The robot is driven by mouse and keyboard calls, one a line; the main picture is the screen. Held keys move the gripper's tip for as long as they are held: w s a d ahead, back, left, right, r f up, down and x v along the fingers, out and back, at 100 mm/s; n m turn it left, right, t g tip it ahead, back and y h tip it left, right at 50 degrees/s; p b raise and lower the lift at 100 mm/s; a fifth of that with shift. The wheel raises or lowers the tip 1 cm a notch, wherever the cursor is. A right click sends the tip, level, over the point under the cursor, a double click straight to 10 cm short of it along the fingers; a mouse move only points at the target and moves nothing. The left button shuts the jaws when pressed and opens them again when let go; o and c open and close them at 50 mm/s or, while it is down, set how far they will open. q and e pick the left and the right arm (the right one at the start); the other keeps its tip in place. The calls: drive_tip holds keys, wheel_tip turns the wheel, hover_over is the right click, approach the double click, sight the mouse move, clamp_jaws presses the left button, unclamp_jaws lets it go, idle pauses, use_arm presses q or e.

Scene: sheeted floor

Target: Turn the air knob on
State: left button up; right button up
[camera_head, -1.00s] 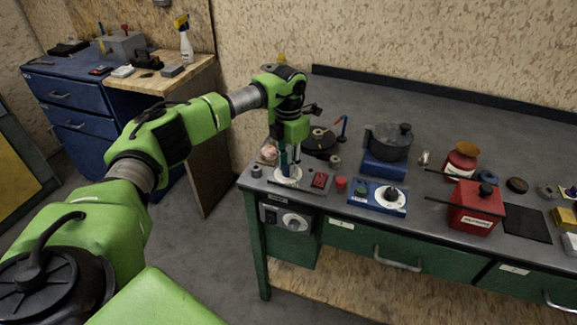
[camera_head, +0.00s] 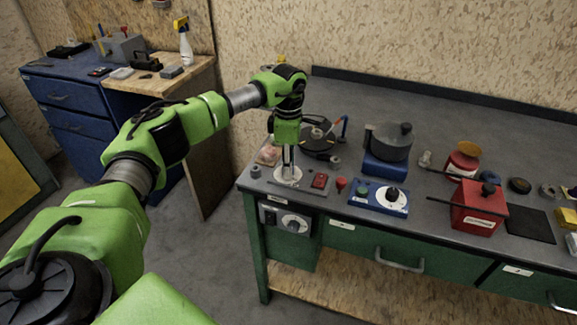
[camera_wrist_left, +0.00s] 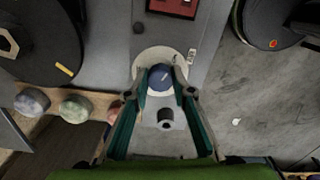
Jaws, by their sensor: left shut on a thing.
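The air knob (camera_wrist_left: 160,76) is a small blue round knob with a light pointer mark, on a white round dial plate (camera_wrist_left: 148,58). The plate also shows in the head view (camera_head: 281,181) near the front left corner of the workbench. My left gripper (camera_head: 287,174) points straight down over the plate. In the left wrist view, its two teal fingers (camera_wrist_left: 160,91) are closed on opposite sides of the knob. The fingers hide most of the knob in the head view. My right gripper is in neither view.
A black round disc (camera_head: 318,148) lies behind. A blue control box (camera_head: 366,203), a pot (camera_head: 390,146) and a red box (camera_head: 474,212) stand further right.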

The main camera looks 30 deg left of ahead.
use_arm(q)
drive_tip(key=shift+w+r+m, duration=0.1)
drive_tip(key=shift+m, duration=0.5)
drive_tip(key=o, duration=1.1)
drive_tip(key=shift+o, duration=0.2)
wheel_tip(320, 180, up, 12)
